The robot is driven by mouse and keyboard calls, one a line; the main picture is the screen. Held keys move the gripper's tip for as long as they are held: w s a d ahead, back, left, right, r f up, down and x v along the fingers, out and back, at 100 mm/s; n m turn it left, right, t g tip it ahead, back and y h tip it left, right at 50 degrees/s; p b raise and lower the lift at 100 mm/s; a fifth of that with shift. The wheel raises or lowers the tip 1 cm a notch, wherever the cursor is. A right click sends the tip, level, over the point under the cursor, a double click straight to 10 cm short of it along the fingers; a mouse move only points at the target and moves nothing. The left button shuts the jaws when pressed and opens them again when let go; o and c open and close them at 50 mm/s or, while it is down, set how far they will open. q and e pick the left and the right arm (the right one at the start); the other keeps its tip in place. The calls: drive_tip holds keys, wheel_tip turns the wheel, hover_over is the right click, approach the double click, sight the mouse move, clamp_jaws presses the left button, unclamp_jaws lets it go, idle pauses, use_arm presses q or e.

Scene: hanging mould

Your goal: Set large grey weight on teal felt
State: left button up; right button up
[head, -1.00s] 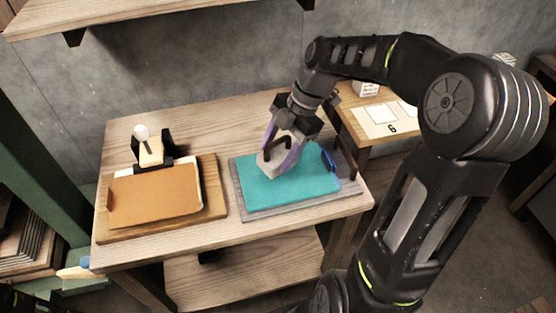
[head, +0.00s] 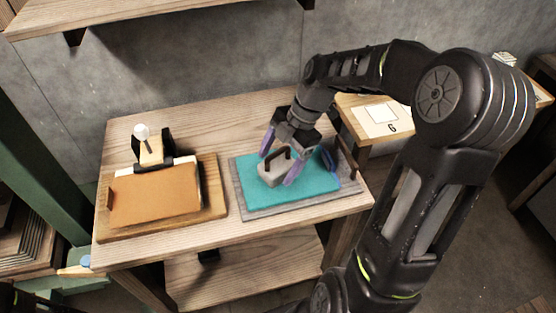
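The large grey weight (head: 272,175), a block with a dark handle on top, rests on the teal felt (head: 300,190). The felt lies on a grey board (head: 245,210) on the wooden table. My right gripper (head: 281,168) is open, with its purple fingers spread on either side of the weight. The fingers look apart from it, and one tip is low near the felt. My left gripper does not show; only a dark bit of my own body is at the lower left corner.
A blue item (head: 330,160) and a dark upright handle (head: 346,158) stand at the felt's right end. An orange-brown panel (head: 155,193) on a wooden board lies to the left, with a white-knobbed clamp (head: 142,135) behind it.

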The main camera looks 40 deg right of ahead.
drive_tip(key=shift+r, duration=0.1)
drive_tip(key=v, duration=1.2)
idle(0.8)
